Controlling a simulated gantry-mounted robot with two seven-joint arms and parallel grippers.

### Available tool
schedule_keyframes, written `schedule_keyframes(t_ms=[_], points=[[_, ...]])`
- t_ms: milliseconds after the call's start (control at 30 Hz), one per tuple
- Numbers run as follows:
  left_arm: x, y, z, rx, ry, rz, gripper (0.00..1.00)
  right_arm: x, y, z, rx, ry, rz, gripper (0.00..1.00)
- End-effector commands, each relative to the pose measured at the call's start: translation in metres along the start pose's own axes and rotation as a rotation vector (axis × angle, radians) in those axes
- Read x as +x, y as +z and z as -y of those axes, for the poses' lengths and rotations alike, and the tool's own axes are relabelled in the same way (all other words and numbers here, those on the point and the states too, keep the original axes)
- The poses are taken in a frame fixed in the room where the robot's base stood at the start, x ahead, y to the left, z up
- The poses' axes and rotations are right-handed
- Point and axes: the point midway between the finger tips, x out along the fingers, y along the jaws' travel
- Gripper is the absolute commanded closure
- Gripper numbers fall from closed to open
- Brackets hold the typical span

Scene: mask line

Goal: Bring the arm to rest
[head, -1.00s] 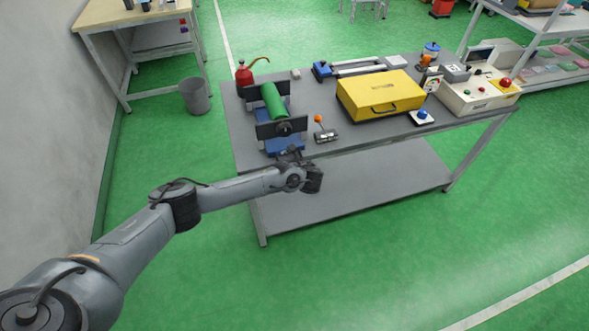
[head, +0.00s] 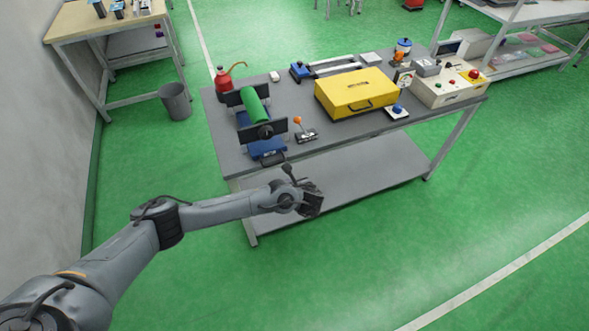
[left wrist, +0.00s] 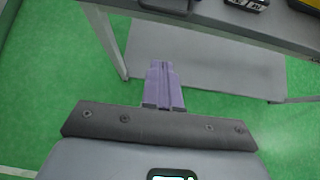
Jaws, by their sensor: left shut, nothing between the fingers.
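My left arm reaches in from the lower left in the head view. Its gripper (head: 312,203) is in front of the workbench (head: 340,130), below the top's front edge, and apart from everything on the bench. In the left wrist view the two purple fingers (left wrist: 163,86) are together with nothing between them. Past them show the lower shelf (left wrist: 190,55) and the green floor. My right arm and gripper are not in view.
A blue-based vise holding a green cylinder (head: 255,108) stands at the bench's left end. A yellow case (head: 345,97) sits mid-bench, with a control box (head: 445,88) at right. The bench leg (left wrist: 105,45) is near the fingers' left. Open floor lies in front.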

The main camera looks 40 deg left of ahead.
Motion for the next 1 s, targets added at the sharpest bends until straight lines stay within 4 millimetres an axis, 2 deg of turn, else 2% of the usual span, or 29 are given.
schedule_keyframes(t_ms=[167, 267, 367, 467, 500, 567, 600, 700, 800, 900, 1000], points=[[-0.005, -0.005, -0.003, 0.005, 0.005, -0.004, 1.00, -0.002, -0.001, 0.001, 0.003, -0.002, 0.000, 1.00], [-0.002, -0.023, -0.014, 0.025, 0.021, -0.022, 1.00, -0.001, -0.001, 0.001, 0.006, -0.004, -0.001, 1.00], [0.003, -0.060, -0.032, 0.061, 0.043, -0.061, 1.00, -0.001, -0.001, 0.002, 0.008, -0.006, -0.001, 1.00], [0.002, -0.114, -0.058, 0.096, 0.074, -0.135, 1.00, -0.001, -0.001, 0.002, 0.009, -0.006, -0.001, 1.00], [-0.003, -0.140, -0.069, 0.107, 0.082, -0.176, 1.00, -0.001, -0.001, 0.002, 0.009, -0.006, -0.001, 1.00], [-0.017, -0.180, -0.085, 0.112, 0.088, -0.249, 1.00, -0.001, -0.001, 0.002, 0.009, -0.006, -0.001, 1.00], [-0.030, -0.206, -0.096, 0.107, 0.090, -0.304, 1.00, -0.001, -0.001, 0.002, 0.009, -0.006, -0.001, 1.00], [-0.071, -0.261, -0.119, 0.050, 0.094, -0.448, 1.00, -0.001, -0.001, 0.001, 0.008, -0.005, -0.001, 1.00], [-0.114, -0.297, -0.140, -0.082, 0.117, -0.583, 1.00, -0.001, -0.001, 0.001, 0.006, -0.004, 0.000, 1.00], [-0.152, -0.311, -0.158, -0.278, 0.168, -0.694, 1.00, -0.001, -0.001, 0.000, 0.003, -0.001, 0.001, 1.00], [-0.178, -0.307, -0.172, -0.500, 0.235, -0.765, 1.00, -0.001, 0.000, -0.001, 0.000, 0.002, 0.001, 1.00]])
